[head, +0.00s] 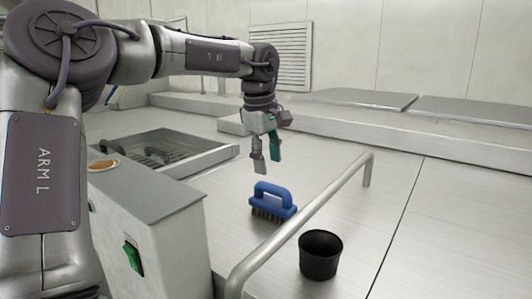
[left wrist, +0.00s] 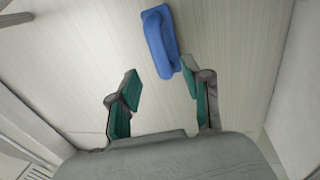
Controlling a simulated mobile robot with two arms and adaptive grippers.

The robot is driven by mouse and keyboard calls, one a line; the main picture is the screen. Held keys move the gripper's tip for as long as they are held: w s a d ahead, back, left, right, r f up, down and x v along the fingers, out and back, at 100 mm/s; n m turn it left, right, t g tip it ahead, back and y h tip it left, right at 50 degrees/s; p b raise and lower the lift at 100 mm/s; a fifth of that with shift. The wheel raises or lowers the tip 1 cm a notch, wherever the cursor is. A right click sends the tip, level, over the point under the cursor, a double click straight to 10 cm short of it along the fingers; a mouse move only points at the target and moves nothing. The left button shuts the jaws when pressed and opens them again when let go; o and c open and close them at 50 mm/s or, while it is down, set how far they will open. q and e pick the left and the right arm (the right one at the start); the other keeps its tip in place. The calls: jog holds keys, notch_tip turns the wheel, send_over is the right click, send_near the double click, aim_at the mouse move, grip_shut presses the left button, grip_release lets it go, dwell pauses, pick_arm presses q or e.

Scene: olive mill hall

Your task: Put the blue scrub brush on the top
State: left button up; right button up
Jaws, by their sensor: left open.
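The blue scrub brush (head: 272,201) lies bristles down on the metal surface, with its loop handle upward. In the left wrist view the blue brush (left wrist: 161,42) shows at the upper middle, beyond the fingertips. My left gripper (head: 267,165) is open and empty, pointing down above the brush and apart from it. Its two green-padded fingers (left wrist: 160,88) also show in the left wrist view, with bare surface between them. My right gripper is not in view. I cannot tell which surface is meant by the top.
A metal rail (head: 300,222) runs just right of the brush. A black cup (head: 320,255) stands beyond the rail. A grey box with a green switch (head: 133,256) stands at the front left, near a recessed tray (head: 190,140). Raised metal ledges (head: 440,139) lie behind.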

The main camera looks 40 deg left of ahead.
pick_arm(q)
jog(key=shift+s+r, duration=0.15)
jog(key=shift+r, duration=0.7)
jog(key=shift+s+r, duration=0.15)
jog(key=shift+r, duration=0.7)
jog(key=shift+f, duration=0.1)
